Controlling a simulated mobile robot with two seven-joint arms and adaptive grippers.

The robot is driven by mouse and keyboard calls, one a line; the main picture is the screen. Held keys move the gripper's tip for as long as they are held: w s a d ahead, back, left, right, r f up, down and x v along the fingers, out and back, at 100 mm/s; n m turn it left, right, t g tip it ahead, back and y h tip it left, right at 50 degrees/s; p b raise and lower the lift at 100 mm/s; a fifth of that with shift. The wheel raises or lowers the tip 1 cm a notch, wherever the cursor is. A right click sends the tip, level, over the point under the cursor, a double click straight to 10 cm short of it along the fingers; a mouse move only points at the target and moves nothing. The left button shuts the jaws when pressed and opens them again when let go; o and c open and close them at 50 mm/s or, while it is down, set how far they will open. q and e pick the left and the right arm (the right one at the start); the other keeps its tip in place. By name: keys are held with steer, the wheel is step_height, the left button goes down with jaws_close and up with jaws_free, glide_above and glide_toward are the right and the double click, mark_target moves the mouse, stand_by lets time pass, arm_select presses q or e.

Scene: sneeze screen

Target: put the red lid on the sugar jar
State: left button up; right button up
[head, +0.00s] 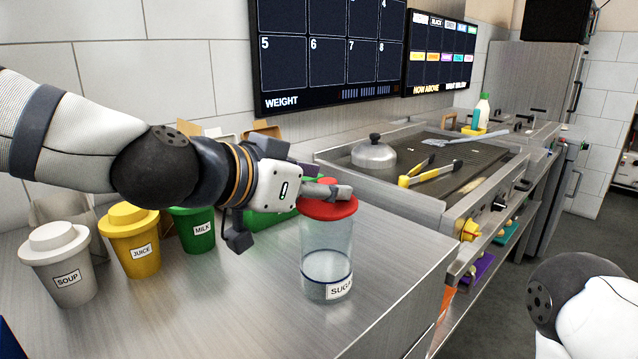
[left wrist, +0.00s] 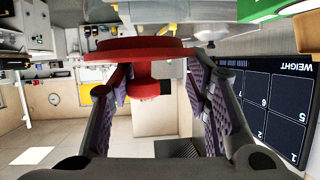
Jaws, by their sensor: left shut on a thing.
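The sugar jar (head: 327,262) is clear, with a dark ring near its bottom and a "SUGAR" label. It stands upright on the steel counter. The red lid (head: 325,210) is at the jar's mouth in the head view, roughly level and lined up with it. I cannot tell whether it rests on the rim or hovers just above. My left gripper (head: 335,190) is shut on the lid's knob from the left. The left wrist view shows the lid's red disc (left wrist: 140,48) and its knob (left wrist: 145,88) between the fingers. My right gripper is out of view.
A grey SOUP cup (head: 62,265), a yellow JUICE cup (head: 132,240) and a green MILK cup (head: 195,228) stand to the left. A griddle (head: 465,165) with yellow-handled tongs (head: 430,172) lies behind right. The counter in front of the jar is clear.

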arm_select(q)
steer(key=shift+f, duration=1.1)
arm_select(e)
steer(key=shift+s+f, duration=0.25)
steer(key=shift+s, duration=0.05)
arm_select(q)
steer(key=o, duration=1)
steer(key=shift+r, duration=0.1)
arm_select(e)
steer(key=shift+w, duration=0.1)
arm_select(q)
steer(key=shift+v, duration=0.8)
steer(key=shift+s+a+r+p, duration=0.35)
steer(key=shift+s+r+p, duration=0.05)
steer(key=shift+s+p, duration=0.05)
steer(key=v, duration=0.4)
steer(key=shift+s+f, duration=0.1)
steer(key=shift+f, duration=0.1)
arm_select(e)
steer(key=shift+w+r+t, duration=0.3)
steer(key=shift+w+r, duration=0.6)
